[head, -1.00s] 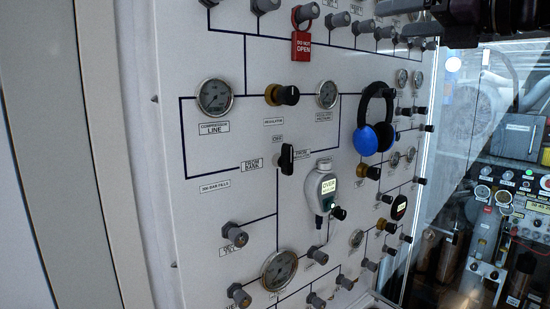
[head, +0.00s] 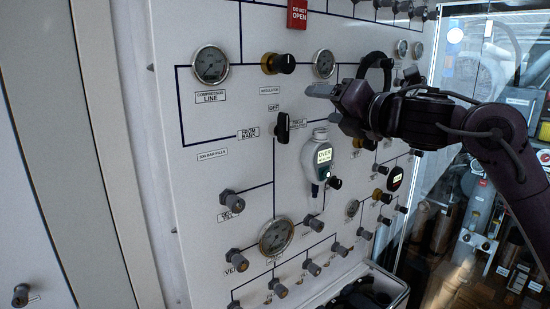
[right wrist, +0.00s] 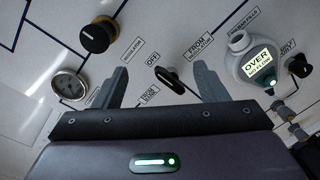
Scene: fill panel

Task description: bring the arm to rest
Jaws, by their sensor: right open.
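My right arm comes in from the right in the head view. My right gripper (head: 328,105) is open and empty, in front of the white fill panel (head: 215,270). In the head view its fingers point left, near the black selector handle (head: 282,127). In the right wrist view the two spread fingers (right wrist: 163,88) show, with the selector handle (right wrist: 169,80) seen between them and nothing held. Whether they touch the panel cannot be told. My left gripper is not in view.
A regulator knob (head: 278,64), a round gauge (head: 211,65) and a grey meter reading OVER (head: 319,166) sit near the gripper. Several small valve knobs cover the lower panel. The hanging ear defenders (head: 377,66) are mostly hidden by my arm. A dark object lies in a tray (head: 399,296) below.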

